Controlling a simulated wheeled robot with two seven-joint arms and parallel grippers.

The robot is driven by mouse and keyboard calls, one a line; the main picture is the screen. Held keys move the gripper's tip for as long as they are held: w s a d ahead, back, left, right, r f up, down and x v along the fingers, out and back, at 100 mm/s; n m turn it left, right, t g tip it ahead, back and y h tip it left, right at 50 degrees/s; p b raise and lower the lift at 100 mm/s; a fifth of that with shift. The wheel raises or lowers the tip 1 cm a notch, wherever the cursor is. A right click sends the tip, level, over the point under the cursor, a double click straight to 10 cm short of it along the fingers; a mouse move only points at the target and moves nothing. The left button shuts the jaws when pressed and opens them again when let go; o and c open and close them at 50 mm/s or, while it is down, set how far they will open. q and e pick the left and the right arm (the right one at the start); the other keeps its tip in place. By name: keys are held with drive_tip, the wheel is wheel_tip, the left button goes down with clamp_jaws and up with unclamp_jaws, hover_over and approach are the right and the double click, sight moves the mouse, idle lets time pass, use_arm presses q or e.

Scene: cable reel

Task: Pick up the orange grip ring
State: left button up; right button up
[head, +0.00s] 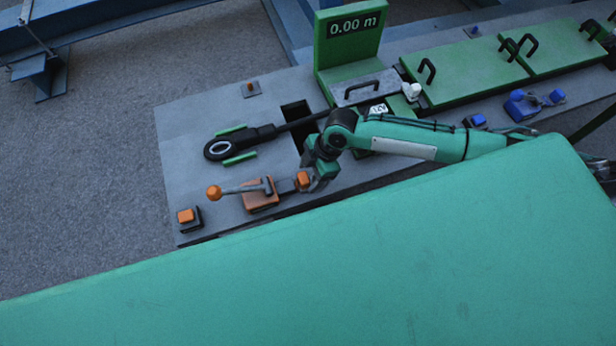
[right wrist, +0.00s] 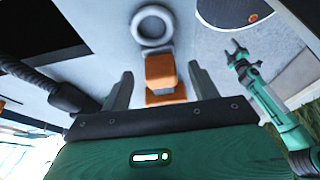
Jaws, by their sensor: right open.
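My right gripper (head: 314,176) reaches in from the right, low over the near side of the grey bench. In the right wrist view its two fingers (right wrist: 160,70) are apart, with nothing held. An orange block-like piece (right wrist: 160,72) on an orange base shows between and beyond the fingertips; contact cannot be judged. In the head view a small orange piece (head: 303,181) sits right beside the gripper, partly covered by it. I cannot make out a ring shape in it. A teal arm with a small gripper (right wrist: 236,52), seemingly my left, shows in the right wrist view.
An orange-knobbed lever (head: 213,192) on an orange block (head: 258,195) lies left of the gripper. An orange cap (head: 186,215) sits at the bench corner. A dark ring-ended tool (head: 222,149) lies behind. A green display (head: 352,27) reads 0.00 m. A pale ring (right wrist: 152,27) shows ahead.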

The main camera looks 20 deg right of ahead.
drive_tip(key=shift+a+f, duration=0.25)
drive_tip(key=shift+f, duration=0.4)
drive_tip(key=c, duration=1.2)
drive_tip(key=shift+r, duration=0.1)
wheel_tip(320, 180, up, 20)
drive_tip(key=b, duration=0.3)
